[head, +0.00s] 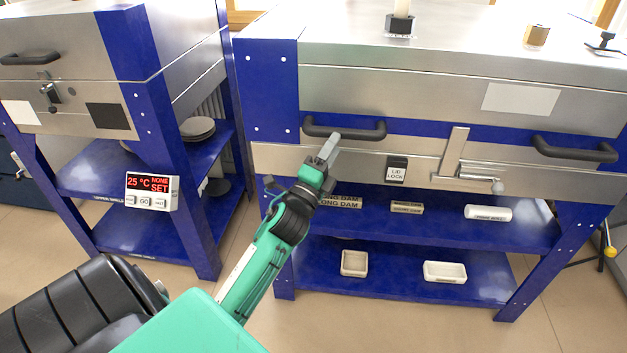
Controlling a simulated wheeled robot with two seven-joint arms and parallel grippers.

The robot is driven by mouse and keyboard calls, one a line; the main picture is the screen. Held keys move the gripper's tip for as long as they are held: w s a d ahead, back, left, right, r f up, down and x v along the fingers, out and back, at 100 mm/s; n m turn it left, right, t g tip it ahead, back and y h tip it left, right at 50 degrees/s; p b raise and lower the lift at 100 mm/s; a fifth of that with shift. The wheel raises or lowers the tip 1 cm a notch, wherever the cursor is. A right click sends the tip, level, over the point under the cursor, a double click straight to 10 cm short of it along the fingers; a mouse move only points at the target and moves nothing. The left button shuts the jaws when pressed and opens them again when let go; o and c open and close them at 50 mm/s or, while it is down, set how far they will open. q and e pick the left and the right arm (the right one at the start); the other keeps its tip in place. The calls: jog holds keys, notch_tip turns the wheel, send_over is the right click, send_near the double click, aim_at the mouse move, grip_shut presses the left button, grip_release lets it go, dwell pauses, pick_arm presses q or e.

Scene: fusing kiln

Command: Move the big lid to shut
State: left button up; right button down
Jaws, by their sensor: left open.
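The big lid (410,88) is the wide steel top of the right-hand kiln, with a blue band along its lower front. It lies low over the steel kiln body (300,160); I cannot tell whether a thin gap is left. Its left black handle (344,127) and right black handle (580,147) stick out from the front. I cannot tell whether the fingers touch the handle. My right gripper is not in view.
A lid lock box (397,170) and a latch lever (480,174) sit on the kiln front. Blue shelves below hold several pale blocks and molds (445,271). A smaller kiln (60,75) with a control panel (152,190) stands at the left. Small items stand on the lid.

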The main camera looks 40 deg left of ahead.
pick_arm(q)
jog(key=v, duration=1)
jog(key=shift+b, duration=0.4)
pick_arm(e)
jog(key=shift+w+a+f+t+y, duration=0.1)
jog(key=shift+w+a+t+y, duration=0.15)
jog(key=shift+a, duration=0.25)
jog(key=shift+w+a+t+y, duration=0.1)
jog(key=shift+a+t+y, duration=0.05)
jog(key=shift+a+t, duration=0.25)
